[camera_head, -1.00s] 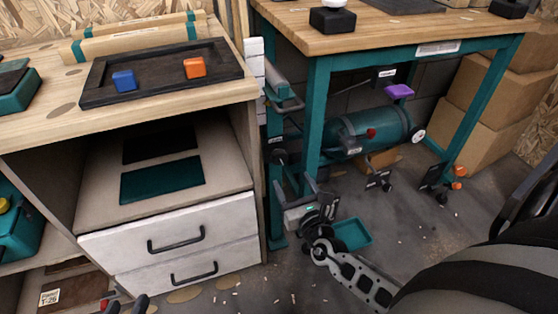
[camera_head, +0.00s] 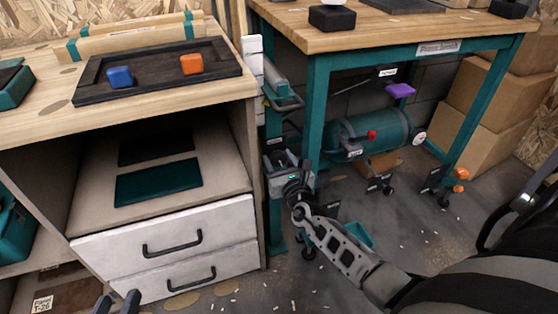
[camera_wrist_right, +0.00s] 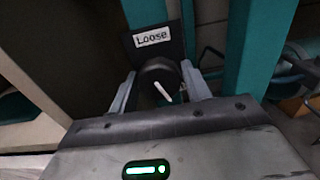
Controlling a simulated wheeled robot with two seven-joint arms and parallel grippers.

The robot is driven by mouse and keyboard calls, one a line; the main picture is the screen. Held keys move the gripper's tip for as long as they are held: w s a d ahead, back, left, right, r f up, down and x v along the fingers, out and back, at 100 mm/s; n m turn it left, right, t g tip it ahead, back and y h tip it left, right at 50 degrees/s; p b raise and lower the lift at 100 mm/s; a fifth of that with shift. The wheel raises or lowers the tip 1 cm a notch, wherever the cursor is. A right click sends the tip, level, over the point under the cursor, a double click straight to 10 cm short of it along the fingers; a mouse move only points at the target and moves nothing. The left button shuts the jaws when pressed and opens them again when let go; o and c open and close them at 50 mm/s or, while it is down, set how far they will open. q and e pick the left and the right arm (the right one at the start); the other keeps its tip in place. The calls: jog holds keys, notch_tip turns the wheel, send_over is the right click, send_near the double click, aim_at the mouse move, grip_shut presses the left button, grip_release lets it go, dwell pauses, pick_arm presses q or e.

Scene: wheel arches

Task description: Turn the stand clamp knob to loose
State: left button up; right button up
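The stand clamp knob (camera_wrist_right: 156,72) is black with a white pointer line and shows in the right wrist view. Its line slants down to the right, away from the "Loose" label (camera_wrist_right: 152,37) above it. My right gripper (camera_wrist_right: 159,80) has one finger on each side of the knob. The fingers look spread with narrow gaps; contact is not clear. In the head view my right gripper (camera_head: 278,160) is at the teal bench's left leg, and it hides the knob. My left gripper (camera_head: 118,302) shows only two separated, empty fingertips at the bottom left edge.
The teal bench leg (camera_head: 315,110) stands just right of my right gripper. A teal tank (camera_head: 372,132) lies under the bench. The wooden cabinet with white drawers (camera_head: 165,250) is to the left. A teal tray (camera_head: 359,235) is on the floor behind my right arm.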

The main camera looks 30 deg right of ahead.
jog(key=c, duration=0.5)
jog(key=shift+o, duration=0.3)
